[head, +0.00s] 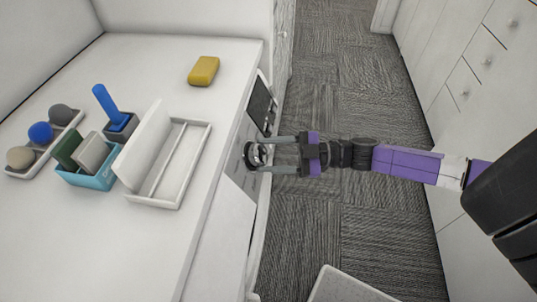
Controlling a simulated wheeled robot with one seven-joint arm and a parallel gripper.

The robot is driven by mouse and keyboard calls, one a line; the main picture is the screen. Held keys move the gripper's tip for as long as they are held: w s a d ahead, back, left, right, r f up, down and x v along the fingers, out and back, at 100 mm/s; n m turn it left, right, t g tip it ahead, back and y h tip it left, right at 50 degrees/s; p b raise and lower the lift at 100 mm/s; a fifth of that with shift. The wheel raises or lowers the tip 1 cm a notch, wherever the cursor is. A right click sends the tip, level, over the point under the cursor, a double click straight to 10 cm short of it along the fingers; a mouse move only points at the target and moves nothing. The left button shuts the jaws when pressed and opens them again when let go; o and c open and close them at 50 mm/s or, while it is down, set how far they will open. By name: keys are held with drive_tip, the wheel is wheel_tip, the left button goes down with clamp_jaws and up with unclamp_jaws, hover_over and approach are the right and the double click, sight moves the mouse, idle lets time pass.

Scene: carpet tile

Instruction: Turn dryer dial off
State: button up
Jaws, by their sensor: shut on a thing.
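The dryer's dial (250,155) is a round dark-and-light knob on the upright front of the white cabinet, just below the counter edge. A dark panel (261,103) is on the same front, beyond the dial. My gripper (262,154) reaches in from the right with its two grey fingers on either side of the dial, shut on it. The dial's pointer and markings are too small to read, and the fingers partly cover it.
The white counter (225,100) holds a yellow block (203,71), a white open case (165,165), a blue box (88,170), a blue-handled item (107,103) and a tray of balls (45,140). White drawers (470,75) line the right. Grey carpet lies between.

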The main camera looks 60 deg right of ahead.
idle(0.4)
drive_tip(key=o, duration=1.4)
drive_tip(key=shift+b+v, duration=0.75)
drive_tip(key=shift+v, duration=3.15)
